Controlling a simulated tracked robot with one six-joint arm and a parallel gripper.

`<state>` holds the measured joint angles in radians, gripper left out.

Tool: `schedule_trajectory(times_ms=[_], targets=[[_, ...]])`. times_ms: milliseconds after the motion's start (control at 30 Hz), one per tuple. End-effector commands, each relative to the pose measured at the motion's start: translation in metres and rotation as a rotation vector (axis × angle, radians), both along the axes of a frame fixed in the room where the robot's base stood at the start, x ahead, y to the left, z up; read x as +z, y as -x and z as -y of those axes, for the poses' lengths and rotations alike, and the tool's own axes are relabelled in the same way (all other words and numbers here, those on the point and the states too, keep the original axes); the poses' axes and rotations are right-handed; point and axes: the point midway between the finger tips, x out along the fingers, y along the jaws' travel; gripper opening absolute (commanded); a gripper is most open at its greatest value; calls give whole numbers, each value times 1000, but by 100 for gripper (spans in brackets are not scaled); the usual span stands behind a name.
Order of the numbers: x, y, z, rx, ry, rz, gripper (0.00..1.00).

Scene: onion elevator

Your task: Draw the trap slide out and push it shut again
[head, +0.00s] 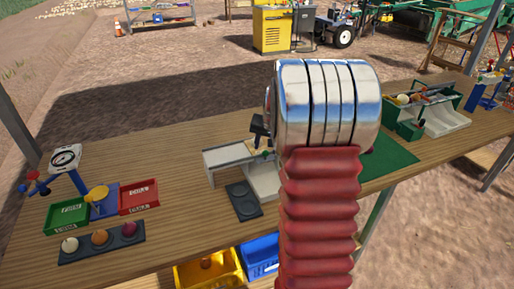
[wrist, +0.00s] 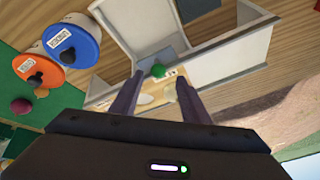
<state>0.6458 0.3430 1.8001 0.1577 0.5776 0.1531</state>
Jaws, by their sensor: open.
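A pale grey box-like unit (wrist: 205,62) with thin upright walls shows in the wrist view, and it also stands mid-bench in the head view (head: 228,155). A green round knob (wrist: 157,70) sits at its near edge, beside a small white label. I take it for the handle of the trap slide, whose plate I cannot make out clearly. My gripper (wrist: 158,83) is open, with its two dark fingers on either side of the knob. I cannot tell whether they touch it. In the head view my arm hides part of the unit.
Green (head: 66,219) and red (head: 138,197) trays stand on the bench's left. A dark two-ring plate (head: 244,201) lies before the unit.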

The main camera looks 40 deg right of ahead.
Motion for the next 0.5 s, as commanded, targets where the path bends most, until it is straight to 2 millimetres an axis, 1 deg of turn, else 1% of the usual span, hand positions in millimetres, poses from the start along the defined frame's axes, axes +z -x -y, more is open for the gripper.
schedule_trajectory(times_ms=[500], targets=[[30, 0, 0, 0, 0, 1, 42]])
